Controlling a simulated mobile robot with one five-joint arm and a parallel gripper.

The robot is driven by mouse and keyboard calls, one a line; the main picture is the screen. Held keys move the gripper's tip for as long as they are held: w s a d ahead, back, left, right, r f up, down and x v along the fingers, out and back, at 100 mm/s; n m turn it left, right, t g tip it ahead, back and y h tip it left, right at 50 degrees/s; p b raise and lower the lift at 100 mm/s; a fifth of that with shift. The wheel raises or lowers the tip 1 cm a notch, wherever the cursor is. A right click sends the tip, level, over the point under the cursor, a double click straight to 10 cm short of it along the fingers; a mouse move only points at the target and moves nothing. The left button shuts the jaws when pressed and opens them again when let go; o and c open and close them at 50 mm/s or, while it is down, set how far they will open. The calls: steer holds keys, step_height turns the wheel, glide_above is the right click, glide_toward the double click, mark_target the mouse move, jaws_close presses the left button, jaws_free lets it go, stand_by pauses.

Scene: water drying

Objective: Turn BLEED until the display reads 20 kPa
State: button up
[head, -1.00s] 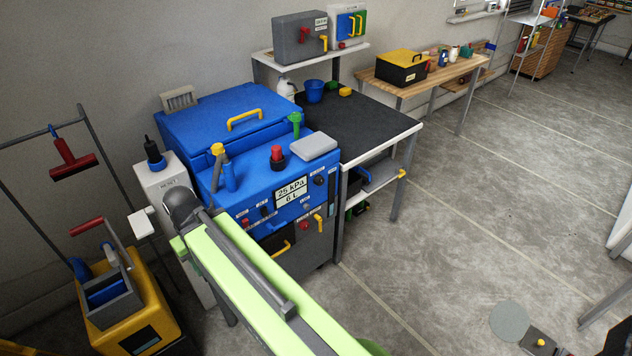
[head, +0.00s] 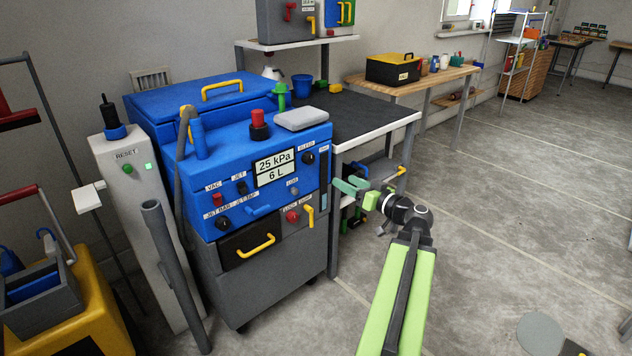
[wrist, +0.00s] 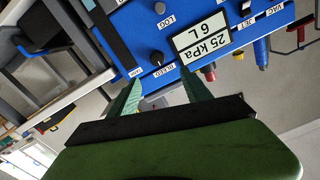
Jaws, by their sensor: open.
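The blue machine's display (head: 274,167) reads 25 kPa and 6 L; it also shows upside down in the wrist view (wrist: 202,40). The BLEED knob (head: 309,158) is a round black knob to the right of the display, below its label. In the wrist view the knob (wrist: 157,58) lies ahead, roughly in line with the gap between the fingertips. My gripper (head: 350,185) is open and empty, to the right of the machine's front panel. Its two green fingers (wrist: 159,76) stand apart from the knob, with space between.
A dark-topped bench (head: 375,113) stands right of the machine. A grey hose (head: 172,260) stands at its left.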

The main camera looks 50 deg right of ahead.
glide_toward(312, 159)
steer(key=w, duration=0.9)
steer(key=shift+d+f, duration=0.1)
steer(key=shift+d, duration=0.05)
jaws_close()
steer(key=shift+d, duration=0.4)
steer(key=shift+a, duration=0.25)
steer(key=shift+m, duration=0.4)
